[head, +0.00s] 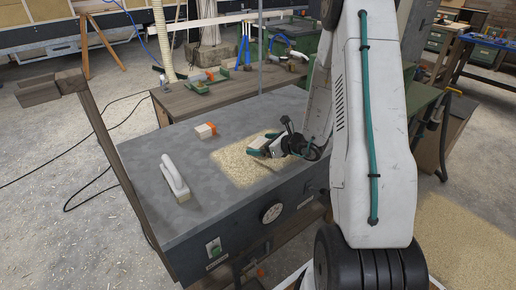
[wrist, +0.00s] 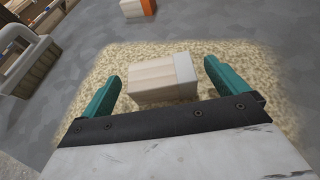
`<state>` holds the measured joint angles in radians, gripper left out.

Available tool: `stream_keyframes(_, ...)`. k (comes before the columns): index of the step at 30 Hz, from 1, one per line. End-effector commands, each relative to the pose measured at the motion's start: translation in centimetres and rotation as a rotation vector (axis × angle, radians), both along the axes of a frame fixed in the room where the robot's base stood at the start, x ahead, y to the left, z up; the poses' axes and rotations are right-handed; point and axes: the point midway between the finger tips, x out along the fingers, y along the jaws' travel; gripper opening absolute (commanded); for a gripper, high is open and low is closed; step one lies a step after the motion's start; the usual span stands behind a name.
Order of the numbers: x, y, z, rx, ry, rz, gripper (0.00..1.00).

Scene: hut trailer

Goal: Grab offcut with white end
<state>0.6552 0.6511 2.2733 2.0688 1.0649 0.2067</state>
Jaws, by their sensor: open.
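The offcut with the white end (wrist: 152,86) is a pale wood block with a whitish-grey right end in the wrist view. It lies on a patch of sawdust. My gripper (wrist: 160,68) is open, with one teal finger left of the block and the other beyond its white end. Gaps show between both fingers and the block. In the head view my gripper (head: 270,146) is low over the sawdust patch, and the arm and fingers partly hide the block there.
An offcut with an orange end (head: 204,131) lies behind and left of the sawdust (head: 236,165). A white-handled brush (head: 174,178) lies toward the left edge of the grey machine top (head: 150,150). A wooden post (head: 105,145) stands by that edge. A bench with tools (head: 185,98) is behind.

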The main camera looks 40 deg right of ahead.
Motion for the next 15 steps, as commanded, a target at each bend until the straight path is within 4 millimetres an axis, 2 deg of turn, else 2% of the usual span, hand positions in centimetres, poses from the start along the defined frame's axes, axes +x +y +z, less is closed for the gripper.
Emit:
stream_keyframes(4, 1.7, 0.6, -0.7, 0.000, 0.000, 0.002, 0.98)
stream_keyframes(10, 1.9, 0.6, -0.8, -0.001, 0.000, 0.001, 0.98)
stream_keyframes(11, 1.9, 0.6, -0.8, 0.000, -0.001, 0.001, 0.95)
stream_keyframes(15, 1.8, 0.6, -0.8, 0.000, -0.001, 0.001, 0.56)
